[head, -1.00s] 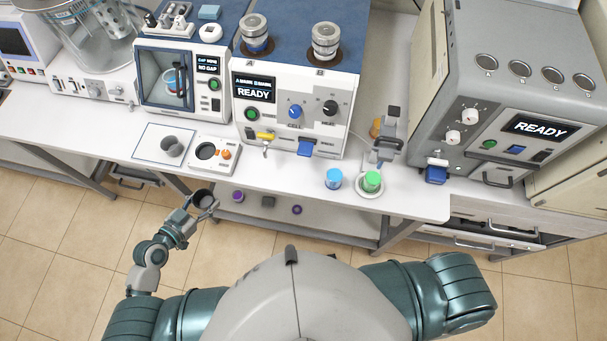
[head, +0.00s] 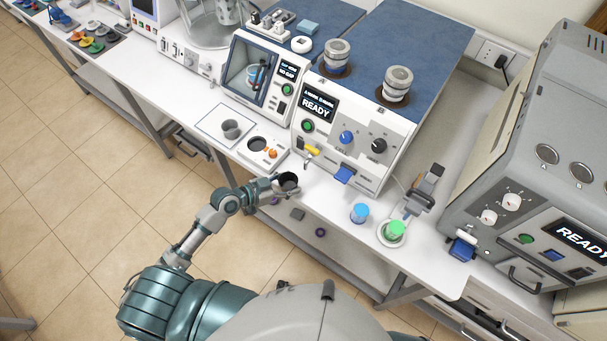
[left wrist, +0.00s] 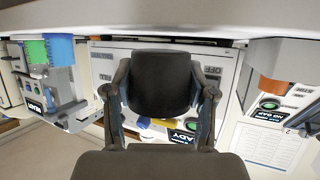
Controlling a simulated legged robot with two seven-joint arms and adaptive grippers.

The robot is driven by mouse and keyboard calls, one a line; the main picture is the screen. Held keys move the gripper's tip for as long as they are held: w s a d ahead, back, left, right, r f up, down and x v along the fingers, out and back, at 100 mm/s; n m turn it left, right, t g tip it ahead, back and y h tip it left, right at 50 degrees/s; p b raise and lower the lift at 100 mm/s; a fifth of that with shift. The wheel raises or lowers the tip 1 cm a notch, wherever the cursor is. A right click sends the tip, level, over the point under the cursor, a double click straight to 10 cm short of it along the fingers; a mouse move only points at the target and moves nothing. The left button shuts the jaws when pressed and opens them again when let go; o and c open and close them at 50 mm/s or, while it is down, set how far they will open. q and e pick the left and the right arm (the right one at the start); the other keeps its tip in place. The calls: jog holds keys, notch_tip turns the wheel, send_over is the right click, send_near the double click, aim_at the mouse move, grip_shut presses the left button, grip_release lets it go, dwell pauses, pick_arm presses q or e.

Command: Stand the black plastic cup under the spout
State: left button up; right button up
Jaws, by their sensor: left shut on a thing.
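My left gripper (head: 280,184) is shut on the black plastic cup (head: 289,181). It holds the cup upright, at or just over the front edge of the white counter, below and in front of the yellow-handled spout (head: 310,150). The spout is on the front of the white and blue machine marked READY. A gap still shows between cup and spout. In the left wrist view the cup (left wrist: 162,82) sits between both fingers, and the yellow handle (left wrist: 150,122) shows partly behind it. My right gripper is not in view.
Left of the cup is a small white unit (head: 270,161) with a round opening and orange knob. A dark cup (head: 231,129) stands on a white square mat. A blue-lidded jar (head: 359,213) and green-lidded jar (head: 395,229) stand to the right. A blue lever (head: 345,175) juts from the machine.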

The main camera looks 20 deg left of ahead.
aim_at(303, 182)
pick_arm(q)
jog(key=w+d, duration=0.2)
jog(key=d, duration=0.1)
jog(key=shift+w+d, duration=0.15)
jog(key=shift+w+d+r+p, duration=0.1)
jog(key=shift+w+d+p, duration=0.2)
jog(key=shift+w, duration=0.15)
jog(key=shift+w+d+p, duration=0.15)
jog(key=shift+w+p, duration=0.1)
jog(key=shift+w, duration=0.2)
jog(key=shift+w+a+f, duration=0.1)
jog(key=shift+a+f, duration=0.1)
jog(key=shift+f, duration=0.3)
jog(key=shift+w+a+f, duration=0.1)
jog(key=shift+a+f, duration=0.1)
jog(key=shift+f, duration=0.3)
jog(key=shift+a, duration=0.1)
jog(key=shift+s, duration=0.1)
jog(key=o, duration=0.7)
jog(key=shift+d, duration=0.25)
jog(key=o, duration=0.3)
jog(key=shift+d, duration=0.55)
jog(key=shift+s+a+r, duration=0.1)
jog(key=shift+a, duration=0.15)
jog(key=b+v, duration=0.1)
jog(key=v, duration=1.1)
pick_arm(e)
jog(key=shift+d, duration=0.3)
